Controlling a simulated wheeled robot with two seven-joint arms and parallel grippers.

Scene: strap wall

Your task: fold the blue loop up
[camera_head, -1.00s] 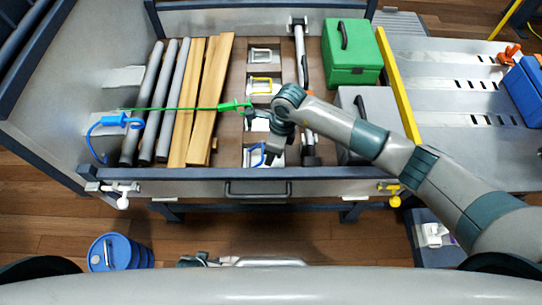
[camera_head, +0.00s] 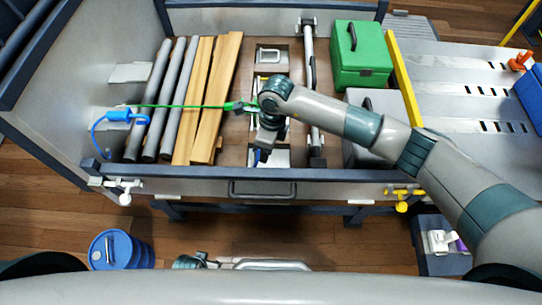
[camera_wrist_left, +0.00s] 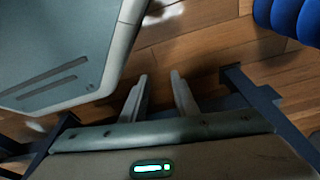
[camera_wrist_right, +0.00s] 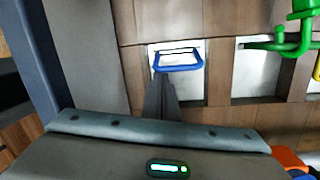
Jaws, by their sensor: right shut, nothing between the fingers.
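The blue loop (camera_wrist_right: 179,67) shows in the right wrist view as a U-shaped handle over a white plate (camera_wrist_right: 185,85) set in the brown wooden panel. My right gripper (camera_wrist_right: 160,78) is shut and empty, with its fingertips at the near left part of the loop. I cannot tell whether they touch it. In the head view the right gripper hangs over the loop and hides most of it; only a small blue bit shows beside the white plate. My left gripper (camera_wrist_left: 159,77) is open and empty above the wooden floor, away from the panel.
Wooden planks (camera_head: 214,100) and grey bars lie to the left. A long handled rail (camera_head: 308,90), a green box (camera_head: 361,55) and a grey box (camera_head: 370,152) are to the right.

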